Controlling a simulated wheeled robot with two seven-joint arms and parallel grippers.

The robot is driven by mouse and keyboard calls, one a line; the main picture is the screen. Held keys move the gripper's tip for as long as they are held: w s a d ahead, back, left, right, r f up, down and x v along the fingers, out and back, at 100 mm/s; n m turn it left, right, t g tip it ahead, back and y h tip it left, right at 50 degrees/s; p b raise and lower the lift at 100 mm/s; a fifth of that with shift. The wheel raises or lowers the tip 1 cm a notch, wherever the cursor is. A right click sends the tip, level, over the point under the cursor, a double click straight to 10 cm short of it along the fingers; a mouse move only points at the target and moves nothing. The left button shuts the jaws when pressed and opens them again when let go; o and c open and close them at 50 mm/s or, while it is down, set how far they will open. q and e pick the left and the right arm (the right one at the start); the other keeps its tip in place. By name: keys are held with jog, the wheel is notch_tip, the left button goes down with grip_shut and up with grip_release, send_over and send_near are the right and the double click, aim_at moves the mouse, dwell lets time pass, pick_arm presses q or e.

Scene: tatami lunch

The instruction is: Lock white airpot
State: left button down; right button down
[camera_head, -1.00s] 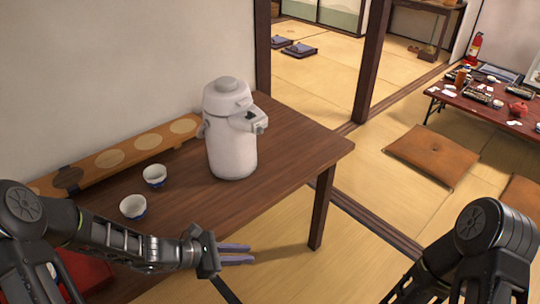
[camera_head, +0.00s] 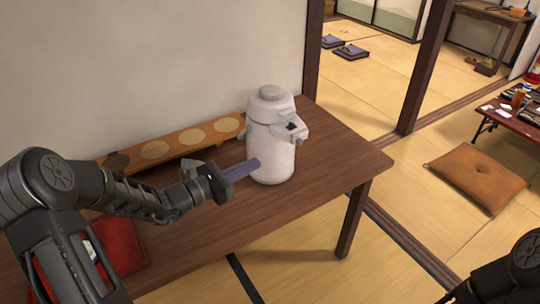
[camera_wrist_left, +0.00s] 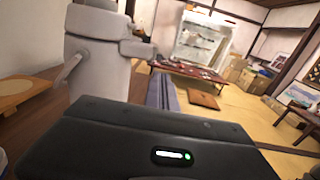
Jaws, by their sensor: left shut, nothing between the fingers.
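The white airpot (camera_head: 270,145) stands upright on the dark wooden table (camera_head: 335,160), near the wall. Its spout with a dark patch faces right. My left gripper (camera_head: 256,163) is shut and empty, with its purple-grey fingers pointing at the airpot's lower left side. In the head view the fingertips overlap the airpot's edge; I cannot tell whether they touch it. In the left wrist view the airpot (camera_wrist_left: 95,65) rises at the left, beyond the shut fingers (camera_wrist_left: 162,92). Only part of my right arm shows at the lower right; its gripper is out of view.
A wooden board with round pale inlays (camera_head: 190,140) lies along the wall behind the airpot. A red item (camera_head: 118,245) lies at the table's left, beside my arm. A brown cushion (camera_head: 475,180) lies on the tatami. The table's right end is clear.

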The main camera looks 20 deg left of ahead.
aim_at(298, 143)
pick_arm(q)
jog(key=p+x, duration=0.3)
jog(key=x, duration=1)
jog(key=shift+w+d, duration=0.15)
jog(key=shift+w, duration=0.05)
jog(key=shift+w+d+f+b, duration=0.15)
jog(key=shift+w+d+b, duration=0.05)
jog(key=shift+w+b, duration=0.1)
jog(key=shift+b+x, duration=0.65)
jog(key=shift+x, duration=0.4)
